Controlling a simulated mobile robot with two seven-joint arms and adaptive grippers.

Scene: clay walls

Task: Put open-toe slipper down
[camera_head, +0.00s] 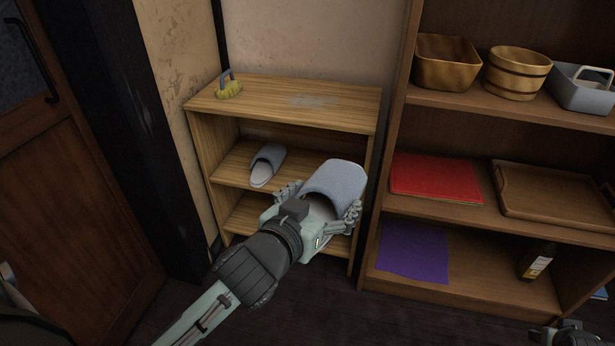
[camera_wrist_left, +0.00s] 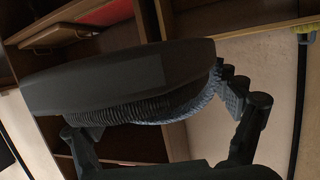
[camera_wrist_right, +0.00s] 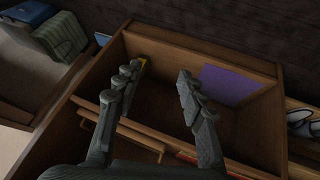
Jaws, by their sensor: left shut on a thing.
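My left gripper (camera_head: 318,203) is shut on a grey open-toe slipper (camera_head: 337,178), held in front of the right part of the small wooden shelf unit (camera_head: 240,105). The slipper's dark sole (camera_wrist_left: 110,80) fills much of the left wrist view, with the fingers at its sides. A matching grey slipper (camera_head: 267,164) lies on the unit's middle board, towards the left. The held slipper and my gripper hide the right part of that board. My right gripper (camera_wrist_right: 160,78) is open and empty; only a piece of it shows at the head view's lower right corner.
A yellow brush (camera_head: 229,90) sits on the unit's mostly clear top. The taller shelf at right holds a wooden bin (camera_head: 447,62), a bucket (camera_head: 516,73), a grey caddy (camera_head: 581,88), a red cloth (camera_head: 436,175), a tray (camera_head: 560,195), a purple cloth (camera_head: 413,250) and a bottle (camera_head: 537,262).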

